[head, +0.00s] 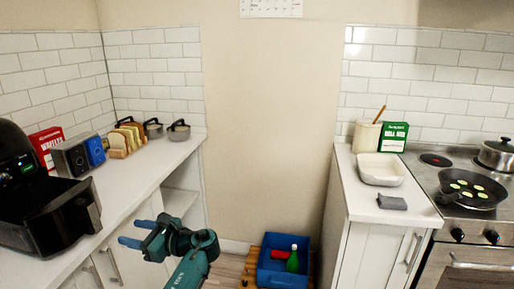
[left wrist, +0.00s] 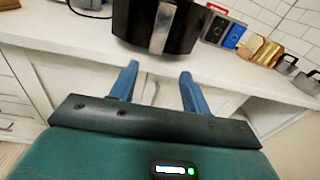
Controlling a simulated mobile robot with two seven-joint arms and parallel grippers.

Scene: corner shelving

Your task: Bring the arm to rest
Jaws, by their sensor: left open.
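My left gripper (head: 134,233) is in the lower part of the head view, in front of the left counter's cabinet doors. Its two blue fingers point left, apart from each other, with nothing between them. In the left wrist view the open gripper (left wrist: 159,72) faces the counter edge, below the black air fryer (left wrist: 155,25). The fingers look clear of the counter and the fryer. My teal left arm comes up from the bottom of the head view. My right gripper is not in either view.
The left counter (head: 128,180) holds the air fryer (head: 45,215), a toast rack (head: 125,138) and pots. A blue crate (head: 270,275) stands low at the back. The right counter (head: 370,208) holds a white tray (head: 381,170); a pan (head: 470,190) sits on the stove.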

